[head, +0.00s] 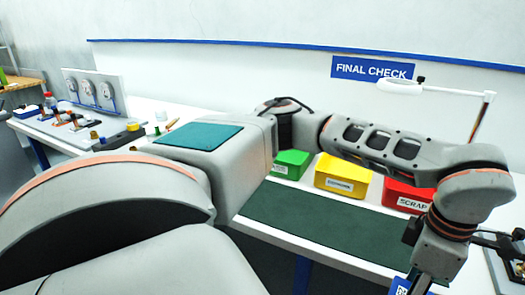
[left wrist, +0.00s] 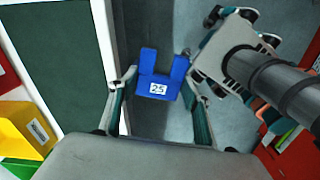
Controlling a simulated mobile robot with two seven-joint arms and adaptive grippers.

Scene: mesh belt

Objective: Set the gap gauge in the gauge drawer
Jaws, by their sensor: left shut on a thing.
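The gap gauge (left wrist: 158,88) is a blue U-shaped block with two prongs and a white label reading 25. In the left wrist view it sits between the fingers of my left gripper (left wrist: 160,98), which is shut on it. The gauge is held over the floor, just off the table edge. In the head view only part of the blue gauge (head: 402,286) shows at the bottom edge, below my left wrist. I cannot make out the gauge drawer for certain in either view. My right gripper is not in view.
A white table with a dark green mat (head: 310,228) carries a green bin (head: 290,164), a yellow bin (head: 342,177) and a red SCRAP bin (head: 405,196). A ring lamp (head: 402,87) stands behind. A red object (left wrist: 285,158) shows at the lower right of the wrist view.

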